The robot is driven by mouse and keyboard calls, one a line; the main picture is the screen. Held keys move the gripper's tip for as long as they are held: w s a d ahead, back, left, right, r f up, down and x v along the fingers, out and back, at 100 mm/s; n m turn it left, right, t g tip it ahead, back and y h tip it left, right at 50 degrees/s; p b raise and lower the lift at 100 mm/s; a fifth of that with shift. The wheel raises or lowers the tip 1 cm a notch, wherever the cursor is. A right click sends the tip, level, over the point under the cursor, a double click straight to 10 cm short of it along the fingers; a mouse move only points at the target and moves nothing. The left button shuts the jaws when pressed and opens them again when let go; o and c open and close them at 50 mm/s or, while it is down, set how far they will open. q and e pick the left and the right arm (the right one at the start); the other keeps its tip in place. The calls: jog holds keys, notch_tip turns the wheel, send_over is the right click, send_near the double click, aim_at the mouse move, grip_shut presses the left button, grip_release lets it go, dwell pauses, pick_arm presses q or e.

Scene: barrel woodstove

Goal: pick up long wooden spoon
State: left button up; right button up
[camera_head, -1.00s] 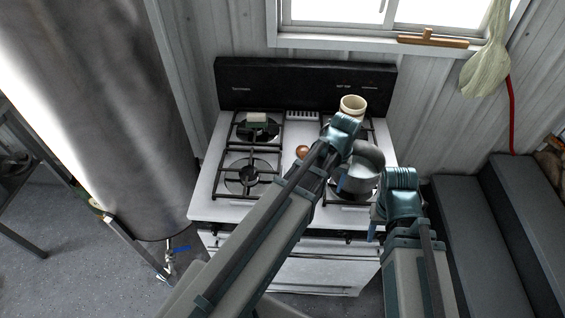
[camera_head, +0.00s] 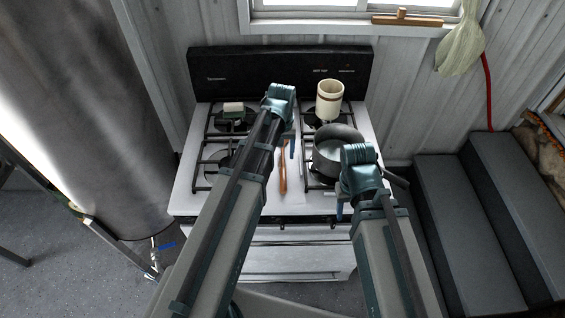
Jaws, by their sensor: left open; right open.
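The long wooden spoon (camera_head: 283,172) lies on the white middle strip of the stove top, seen as a thin brown stick pointing toward the front edge. Its far end is hidden by my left gripper and arm. My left gripper (camera_head: 284,120) is over the middle of the stove, just above and left of the spoon's far part; its fingers are mostly hidden, and I see nothing held. My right gripper (camera_head: 350,190) is open at the front right of the stove, right of the spoon and in front of the pot, empty as far as I see.
A grey pot (camera_head: 330,148) with a dark handle sits on the right burners. A cream cup (camera_head: 330,98) stands behind it. A large metal barrel (camera_head: 85,120) stands left; dark steps (camera_head: 440,240) are right.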

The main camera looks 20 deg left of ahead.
pick_arm(q)
jog(key=b, duration=0.3)
send_over(283, 173)
jog(key=f, duration=0.4)
jog(key=shift+w+a+f, duration=0.2)
jog(key=shift+w+a, duration=0.05)
jog(key=shift+w, duration=0.05)
jog(key=f+b, duration=0.5)
jog(key=shift+s+d+f, duration=0.1)
jog(key=shift+s+d, duration=0.2)
jog(key=shift+s, duration=0.05)
grip_shut()
